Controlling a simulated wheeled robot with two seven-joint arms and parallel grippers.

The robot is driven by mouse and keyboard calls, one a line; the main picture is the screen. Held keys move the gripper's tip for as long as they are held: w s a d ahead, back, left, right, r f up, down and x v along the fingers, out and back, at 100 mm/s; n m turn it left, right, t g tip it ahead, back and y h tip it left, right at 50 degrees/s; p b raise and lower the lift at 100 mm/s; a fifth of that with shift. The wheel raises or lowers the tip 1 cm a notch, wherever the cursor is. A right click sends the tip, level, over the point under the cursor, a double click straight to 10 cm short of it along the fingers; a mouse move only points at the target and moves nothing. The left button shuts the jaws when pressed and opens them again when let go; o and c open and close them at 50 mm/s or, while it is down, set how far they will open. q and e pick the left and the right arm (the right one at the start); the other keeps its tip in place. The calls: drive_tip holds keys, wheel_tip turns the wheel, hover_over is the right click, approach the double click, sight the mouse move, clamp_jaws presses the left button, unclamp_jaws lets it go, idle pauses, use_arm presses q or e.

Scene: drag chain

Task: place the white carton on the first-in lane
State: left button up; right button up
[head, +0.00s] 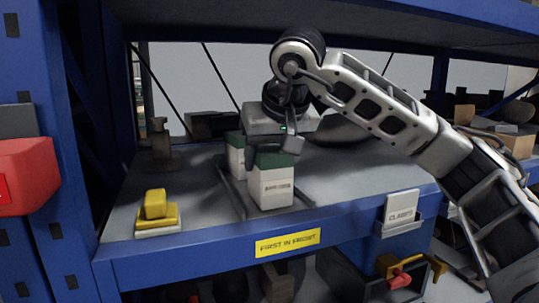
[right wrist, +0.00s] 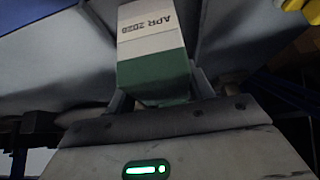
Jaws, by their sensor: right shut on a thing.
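A white carton with a green top (head: 277,188) is at the front of a narrow railed lane (head: 233,192) on the grey shelf. A second green-topped white carton (head: 236,158) stands behind it and to the left, partly hidden. My right gripper (head: 274,151) reaches down from above and is shut on the front carton near its green top. My left gripper is not in view.
A yellow label (head: 287,242) reading "FIRST IN FRONT" is on the blue shelf edge. A yellow block on a base (head: 156,211) sits to the left. A "CLAMPS" card (head: 400,210) stands at the right edge. A red bin (head: 28,178) hangs at far left.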

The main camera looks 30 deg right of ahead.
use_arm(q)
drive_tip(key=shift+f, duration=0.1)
use_arm(e)
drive_tip(key=shift+f, duration=0.2)
drive_tip(key=o, duration=0.9)
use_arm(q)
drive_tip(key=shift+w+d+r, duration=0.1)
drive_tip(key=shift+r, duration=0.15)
use_arm(e)
drive_tip(key=shift+o, duration=1)
drive_tip(key=shift+r, duration=0.15)
drive_tip(key=shift+r, duration=0.25)
use_arm(q)
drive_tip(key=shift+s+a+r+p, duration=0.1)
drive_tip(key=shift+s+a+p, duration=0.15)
drive_tip(key=shift+p, duration=0.4)
use_arm(e)
drive_tip(key=v, duration=1.1)
drive_tip(key=shift+s+r, duration=0.3)
